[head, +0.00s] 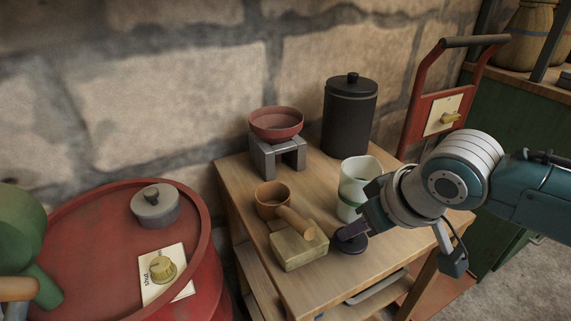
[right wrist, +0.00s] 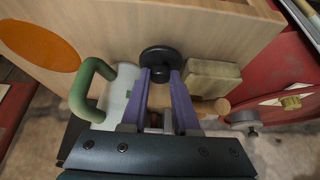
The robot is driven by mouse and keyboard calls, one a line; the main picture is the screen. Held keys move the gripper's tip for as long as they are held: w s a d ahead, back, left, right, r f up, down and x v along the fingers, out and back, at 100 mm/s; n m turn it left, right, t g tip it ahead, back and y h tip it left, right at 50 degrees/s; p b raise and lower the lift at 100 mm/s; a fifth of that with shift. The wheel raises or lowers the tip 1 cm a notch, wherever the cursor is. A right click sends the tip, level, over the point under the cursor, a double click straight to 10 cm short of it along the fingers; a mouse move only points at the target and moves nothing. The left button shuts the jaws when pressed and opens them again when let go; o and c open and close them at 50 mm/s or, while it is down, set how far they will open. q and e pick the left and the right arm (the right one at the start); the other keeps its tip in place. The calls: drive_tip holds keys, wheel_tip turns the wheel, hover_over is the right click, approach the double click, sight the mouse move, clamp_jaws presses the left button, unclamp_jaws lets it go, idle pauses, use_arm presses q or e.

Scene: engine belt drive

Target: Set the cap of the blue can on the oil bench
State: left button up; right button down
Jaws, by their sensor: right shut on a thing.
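A dark round cap (head: 350,244) with a knob is at the front of the wooden bench (head: 385,262). My right gripper (head: 356,230) comes in from the right and is shut on the cap. In the right wrist view, the purple fingers (right wrist: 161,78) close on the knob of the cap (right wrist: 160,54). The cap is at or just above the bench top; I cannot tell if it touches. No can that is clearly blue shows. My left gripper is not in view.
Close around the cap are a pale wooden block (head: 298,247), a wooden dipper (head: 272,201) and a white-green mug (head: 352,187). Behind stand a red bowl (head: 277,122) on a grey stand and a black canister (head: 349,120). A red drum (head: 90,250) is at left.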

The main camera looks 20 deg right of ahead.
drive_tip(key=shift+f, duration=0.4)
drive_tip(key=shift+f, duration=0.15)
drive_tip(key=c, duration=0.9)
unclamp_jaws()
drive_tip(key=shift+c, duration=0.2)
